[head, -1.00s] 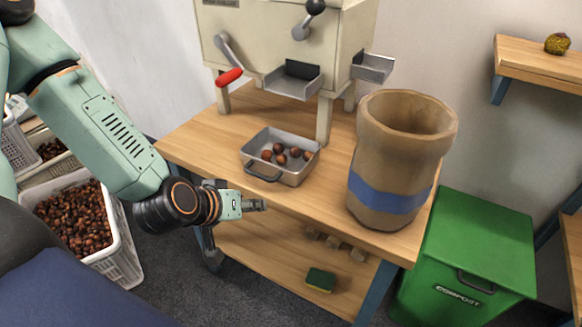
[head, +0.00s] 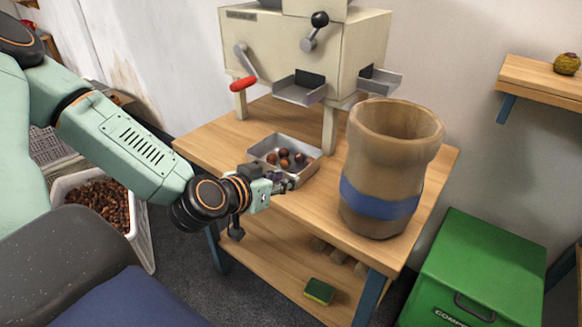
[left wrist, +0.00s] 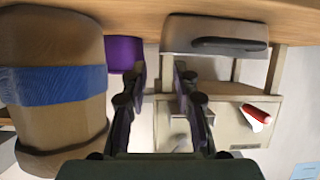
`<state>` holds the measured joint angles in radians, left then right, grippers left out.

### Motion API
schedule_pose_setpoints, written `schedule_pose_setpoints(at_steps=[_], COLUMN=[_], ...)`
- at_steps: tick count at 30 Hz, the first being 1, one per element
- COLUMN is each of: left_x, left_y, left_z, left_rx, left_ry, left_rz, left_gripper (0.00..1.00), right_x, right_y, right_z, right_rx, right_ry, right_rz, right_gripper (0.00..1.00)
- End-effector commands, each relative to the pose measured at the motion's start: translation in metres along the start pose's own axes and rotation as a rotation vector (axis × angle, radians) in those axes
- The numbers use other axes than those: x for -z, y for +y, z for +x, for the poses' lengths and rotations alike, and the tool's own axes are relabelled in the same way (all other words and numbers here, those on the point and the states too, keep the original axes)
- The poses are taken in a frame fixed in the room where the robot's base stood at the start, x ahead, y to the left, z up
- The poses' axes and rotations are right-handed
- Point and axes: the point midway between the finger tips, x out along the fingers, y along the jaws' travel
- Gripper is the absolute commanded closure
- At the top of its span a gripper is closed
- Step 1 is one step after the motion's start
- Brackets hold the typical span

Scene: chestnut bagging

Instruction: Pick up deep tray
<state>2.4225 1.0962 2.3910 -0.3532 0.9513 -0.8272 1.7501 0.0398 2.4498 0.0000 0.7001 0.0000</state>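The deep tray (head: 309,169) is a grey metal pan with several chestnuts in it, on the wooden table below the machine. My left gripper (head: 288,184) is at its near side and hides part of its front wall and its handle. In the left wrist view, which looks upside down, the tray (left wrist: 190,31) is at the top with its dark handle (left wrist: 228,45). The two fingers of my left gripper (left wrist: 160,85) are apart with nothing between them. Whether they touch the tray is not clear. My right gripper is not in view.
A tan sack with a blue band (head: 378,206) stands on the table right of the tray. The cream machine (head: 290,50) with chutes and a red-handled lever stands behind. A green compost bin (head: 485,262) is at the right. A crate of chestnuts (head: 140,235) is at the left.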

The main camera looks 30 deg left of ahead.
Motion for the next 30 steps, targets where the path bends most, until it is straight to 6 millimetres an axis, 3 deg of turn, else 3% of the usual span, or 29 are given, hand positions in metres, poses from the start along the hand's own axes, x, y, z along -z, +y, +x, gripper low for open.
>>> schedule_pose_setpoints(at_steps=[11,30], left_x=[0.006,0.006], left_y=[-0.008,-0.006], left_z=[0.003,0.059], left_rx=[0.014,0.013], left_ry=[0.03,0.029], left_rz=[0.181,0.188], left_gripper=[0.71,0.71], right_x=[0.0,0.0], right_y=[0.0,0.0], right_z=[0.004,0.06], right_rx=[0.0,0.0], right_ry=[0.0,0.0], right_rz=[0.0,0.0], right_gripper=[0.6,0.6])
